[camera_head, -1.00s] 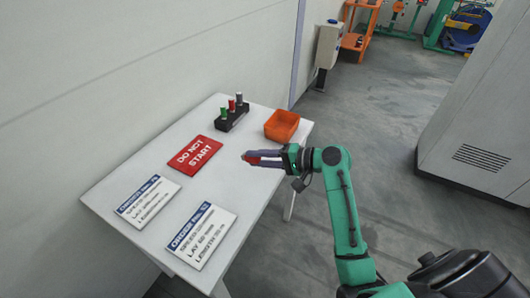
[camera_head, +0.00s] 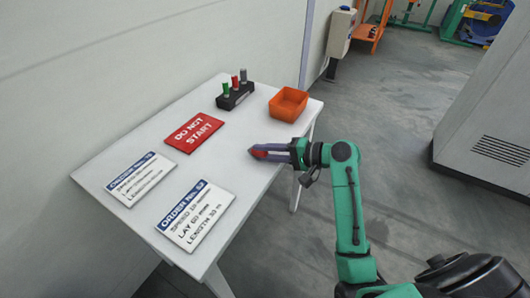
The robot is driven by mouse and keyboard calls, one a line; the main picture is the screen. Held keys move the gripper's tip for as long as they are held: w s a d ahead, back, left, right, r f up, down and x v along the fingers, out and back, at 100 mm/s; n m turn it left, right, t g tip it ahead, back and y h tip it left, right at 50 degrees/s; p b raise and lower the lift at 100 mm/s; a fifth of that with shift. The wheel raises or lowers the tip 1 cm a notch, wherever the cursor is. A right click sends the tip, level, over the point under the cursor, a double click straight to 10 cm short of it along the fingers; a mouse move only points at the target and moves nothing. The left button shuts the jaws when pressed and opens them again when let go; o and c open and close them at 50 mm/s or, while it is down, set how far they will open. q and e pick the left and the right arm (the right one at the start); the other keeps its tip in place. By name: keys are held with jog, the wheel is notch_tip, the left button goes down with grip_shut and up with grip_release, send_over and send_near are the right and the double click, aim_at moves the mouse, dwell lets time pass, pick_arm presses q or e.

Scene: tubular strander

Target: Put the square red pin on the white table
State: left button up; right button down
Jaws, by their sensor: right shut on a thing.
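The white table (camera_head: 150,232) stands at the left against the wall. My right gripper (camera_head: 262,152) is over the table's right edge, in front of the orange tray. It is shut on a red piece, the square red pin (camera_head: 257,153), which shows between and at the tips of its fingers. Most of the pin is hidden by the fingers, and I cannot tell whether it touches the tabletop. My left gripper is not in view.
An orange tray (camera_head: 275,108) and a black holder (camera_head: 232,101) with green, red and grey pegs stand at the back. A red "DO NOT START" sign (camera_head: 194,132) and two order cards (camera_head: 141,179) (camera_head: 196,214) lie on the table. Bare tabletop shows between sign and gripper.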

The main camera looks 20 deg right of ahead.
jog(key=shift+r, duration=0.1)
jog(key=c, duration=0.6)
grip_release()
jog(key=shift+s+f, duration=0.1)
jog(key=shift+f, duration=0.15)
jog(key=shift+s+d, duration=0.15)
jog(key=shift+d, duration=0.1)
jog(key=v, duration=1.4)
jog(key=shift+a+r, duration=0.1)
jog(key=shift+r, duration=0.3)
